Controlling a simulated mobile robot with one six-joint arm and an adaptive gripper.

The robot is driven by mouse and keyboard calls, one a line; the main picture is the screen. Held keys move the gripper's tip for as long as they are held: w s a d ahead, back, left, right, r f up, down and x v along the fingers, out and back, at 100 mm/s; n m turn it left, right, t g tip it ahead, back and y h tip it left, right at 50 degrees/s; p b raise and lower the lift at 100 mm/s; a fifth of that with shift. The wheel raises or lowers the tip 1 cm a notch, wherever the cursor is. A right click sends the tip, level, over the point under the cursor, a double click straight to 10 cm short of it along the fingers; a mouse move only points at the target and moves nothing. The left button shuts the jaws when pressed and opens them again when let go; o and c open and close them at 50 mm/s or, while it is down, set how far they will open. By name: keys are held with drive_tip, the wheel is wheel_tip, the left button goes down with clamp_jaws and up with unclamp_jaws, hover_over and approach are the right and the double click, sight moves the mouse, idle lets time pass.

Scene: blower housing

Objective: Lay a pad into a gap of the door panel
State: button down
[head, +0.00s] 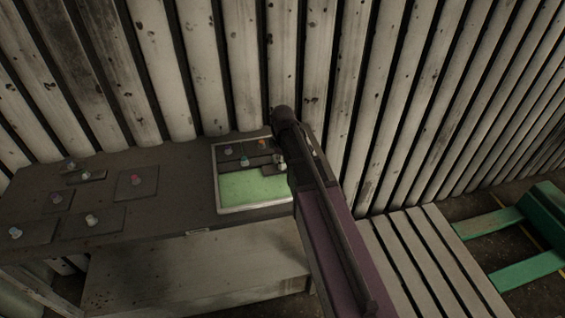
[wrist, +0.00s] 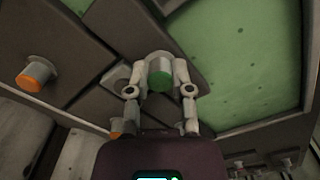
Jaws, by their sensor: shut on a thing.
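The door panel (head: 258,208) is a light-framed tray with a green floor, lying on the table. Several dark knobbed pads sit along its far side, and the near part of the green floor is bare. My gripper (head: 281,162) is over the panel's far right part. In the wrist view my gripper (wrist: 161,75) is shut on the green knob of a dark pad (wrist: 198,82). This pad lies over or beside the green floor (wrist: 240,60), along the dark pads. I cannot tell whether it rests on the floor. Its underside is hidden.
Several loose dark pads with knobs, one with a red knob (head: 137,181), lie on the left of the table (head: 180,217). A ribbed wall (head: 300,70) stands close behind. A slatted pallet (head: 425,250) and a green frame (head: 525,240) are at the right.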

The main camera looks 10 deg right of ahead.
drive_tip(key=shift+c, duration=2.2)
unclamp_jaws()
drive_tip(key=o, duration=0.4)
drive_tip(key=shift+o, duration=0.2)
drive_tip(key=shift+r, duration=0.1)
wheel_tip(320, 180, up, 7)
drive_tip(key=p, duration=0.7)
